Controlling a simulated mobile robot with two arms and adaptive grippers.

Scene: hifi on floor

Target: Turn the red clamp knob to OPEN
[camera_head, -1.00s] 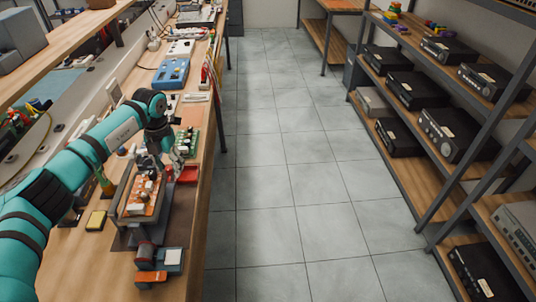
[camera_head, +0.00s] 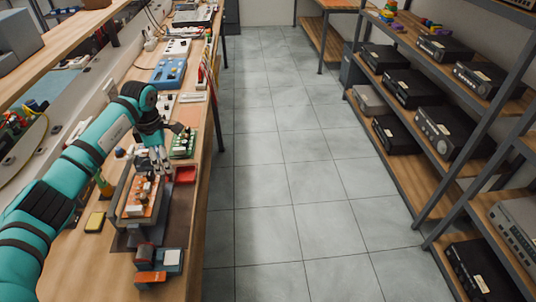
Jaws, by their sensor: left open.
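An orange circuit board (camera_head: 138,197) sits in a dark holder (camera_head: 116,213) on the wooden workbench at the left. My left gripper (camera_head: 158,165) points down over the far end of the holder, its fingers open with nothing seen between them. A small red patch (camera_head: 169,178) shows close beside the fingertips; it may be the red clamp knob, but it is too small to be sure. I cannot read any OPEN mark or tell how the knob is turned. My right gripper is not in view.
A red tray (camera_head: 186,175) and a green circuit board (camera_head: 184,144) lie just beyond the holder. A yellow-topped block (camera_head: 95,221) lies to its left, and an orange-and-grey item (camera_head: 150,278) in front. The tiled floor (camera_head: 290,200) is clear; shelves of black hi-fi units (camera_head: 447,132) stand right.

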